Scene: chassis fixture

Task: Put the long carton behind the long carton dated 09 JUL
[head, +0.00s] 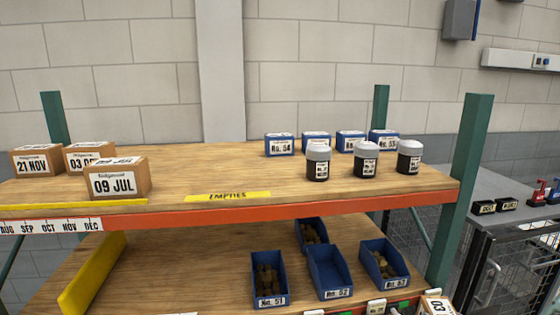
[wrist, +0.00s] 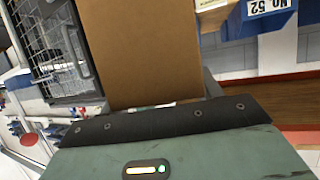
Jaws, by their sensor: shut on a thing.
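The long carton dated 09 JUL (head: 120,184) stands at the front left of the upper shelf, its date facing me. A carton reading 03 (head: 88,157), its label partly covered by the 09 JUL carton, stands behind and left of it. A carton dated 21 NOV (head: 37,161) is further left. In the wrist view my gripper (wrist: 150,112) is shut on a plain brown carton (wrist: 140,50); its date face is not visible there. A carton end (head: 437,305) with a partly cut-off label shows at the head view's bottom edge, likely this same carton. My gripper is hidden in the head view.
A yellow EMPTIES strip (head: 228,196) marks the upper shelf (head: 215,165). Grey-lidded jars (head: 366,160) and blue boxes (head: 279,144) stand to its right. Blue bins (head: 329,272) fill the lower shelf's right. Green posts (head: 467,170) bound the rack. The upper shelf's middle is clear.

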